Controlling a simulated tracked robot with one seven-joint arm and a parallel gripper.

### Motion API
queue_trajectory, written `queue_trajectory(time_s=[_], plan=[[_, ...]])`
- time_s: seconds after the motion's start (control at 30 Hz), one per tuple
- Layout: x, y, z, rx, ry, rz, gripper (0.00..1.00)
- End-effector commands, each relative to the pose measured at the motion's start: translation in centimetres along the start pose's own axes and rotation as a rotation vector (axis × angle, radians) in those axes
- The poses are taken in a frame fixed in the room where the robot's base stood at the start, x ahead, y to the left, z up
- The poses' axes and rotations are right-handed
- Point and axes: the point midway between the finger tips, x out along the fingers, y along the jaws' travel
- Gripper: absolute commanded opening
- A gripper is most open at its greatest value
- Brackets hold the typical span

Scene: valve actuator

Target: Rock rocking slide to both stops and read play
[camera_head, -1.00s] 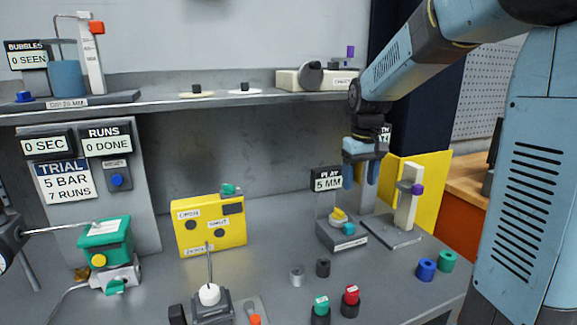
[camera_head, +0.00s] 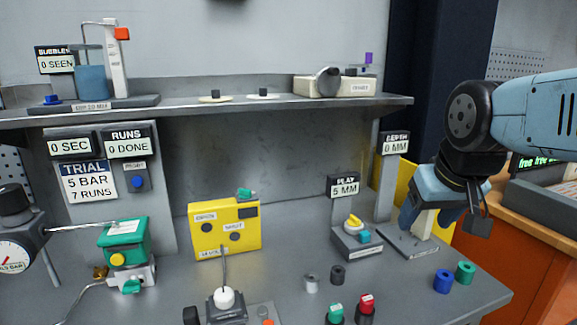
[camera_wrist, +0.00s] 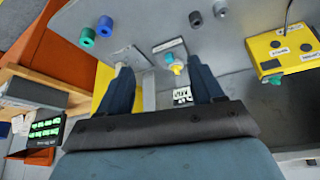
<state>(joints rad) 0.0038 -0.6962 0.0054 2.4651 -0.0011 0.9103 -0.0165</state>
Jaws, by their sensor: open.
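The play fixture (camera_head: 357,245) is a small grey base with a yellow knob (camera_head: 354,222) and a teal part (camera_head: 365,236) on top. It stands at the right of the bench under a PLAY sign (camera_head: 344,187) reading 5 MM. In the wrist view the fixture (camera_wrist: 170,47) lies beyond my fingertips, between them in the picture. My gripper (camera_head: 432,214) is open and empty. In the head view it is right of the play fixture, in front of the white depth post (camera_head: 422,222), hiding part of it. I cannot tell whether it touches the post.
A DEPTH sign (camera_head: 395,143) reads 0 MM behind the post. Blue (camera_head: 443,281) and green (camera_head: 465,272) rings lie at the bench's right edge. Grey (camera_head: 311,284) and dark (camera_head: 338,274) cylinders lie in front of the fixture. A yellow box (camera_head: 224,227) stands left.

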Motion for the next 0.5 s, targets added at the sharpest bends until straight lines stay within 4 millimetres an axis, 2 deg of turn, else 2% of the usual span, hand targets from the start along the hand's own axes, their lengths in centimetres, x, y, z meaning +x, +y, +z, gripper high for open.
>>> queue_trajectory(time_s=[0.2,0.5], plan=[[-0.3,0.0,1.6,0.019,0.029,-0.003,0.66],[-0.3,0.0,1.6,0.020,0.029,-0.004,0.66]])
